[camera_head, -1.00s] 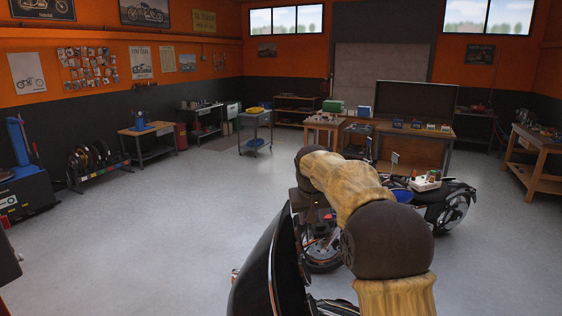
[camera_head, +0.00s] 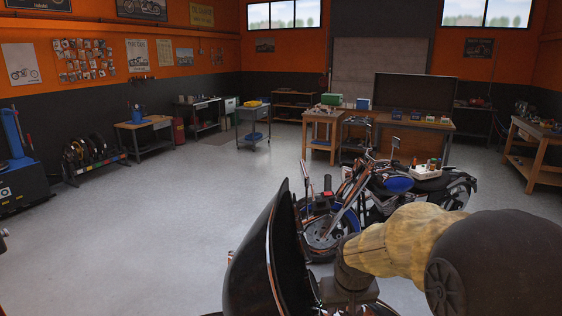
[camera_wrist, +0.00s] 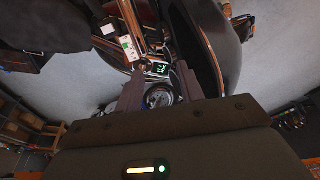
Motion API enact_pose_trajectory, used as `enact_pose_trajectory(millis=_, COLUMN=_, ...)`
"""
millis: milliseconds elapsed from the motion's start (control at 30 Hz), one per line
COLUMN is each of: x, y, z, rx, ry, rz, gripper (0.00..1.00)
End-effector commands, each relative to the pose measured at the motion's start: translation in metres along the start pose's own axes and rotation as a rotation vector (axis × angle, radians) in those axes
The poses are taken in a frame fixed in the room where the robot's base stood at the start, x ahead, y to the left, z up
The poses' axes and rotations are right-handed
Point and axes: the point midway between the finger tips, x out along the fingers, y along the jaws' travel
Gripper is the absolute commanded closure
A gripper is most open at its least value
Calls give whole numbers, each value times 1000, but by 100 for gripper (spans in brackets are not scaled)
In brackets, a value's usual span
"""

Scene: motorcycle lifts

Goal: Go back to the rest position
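My arm reaches in from the lower right of the head view, and its dark wrist (camera_head: 355,275) points down behind a glossy black curved panel (camera_head: 262,265). My gripper's fingers are hidden in that view. In the wrist view my gripper (camera_wrist: 158,74) shows two grey fingers standing apart, with nothing seen held between them. A round gauge (camera_wrist: 158,97) and a small lit display (camera_wrist: 157,68) show beyond and between the fingers. I cannot tell how far they are from the fingertips.
A motorcycle (camera_head: 365,200) stands just ahead, with a blue tank and a white tray (camera_head: 426,172) of small items on its seat. A wooden workbench (camera_head: 420,125) and a grey cart (camera_head: 252,125) stand farther back. The floor at left centre (camera_head: 150,230) is clear.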

Motion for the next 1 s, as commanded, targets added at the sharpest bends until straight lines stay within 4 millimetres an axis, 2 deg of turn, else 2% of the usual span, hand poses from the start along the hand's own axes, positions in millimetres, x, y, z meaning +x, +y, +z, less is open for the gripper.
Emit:
enact_pose_trajectory(millis=33, x=18, y=0, z=27, rx=7, ry=-11, rz=-4, gripper=62)
enact_pose_trajectory(millis=200, x=49, y=2, z=102, rx=37, ry=-39, rz=-12, gripper=62)
enact_pose_trajectory(millis=300, x=59, y=3, z=132, rx=52, ry=-50, rz=-14, gripper=62)
enact_pose_trajectory(millis=367, x=61, y=5, z=144, rx=60, ry=-53, rz=-13, gripper=62)
enact_pose_trajectory(millis=467, x=62, y=6, z=151, rx=63, ry=-56, rz=-13, gripper=62)
enact_pose_trajectory(millis=1000, x=61, y=5, z=150, rx=62, ry=-57, rz=-14, gripper=62)
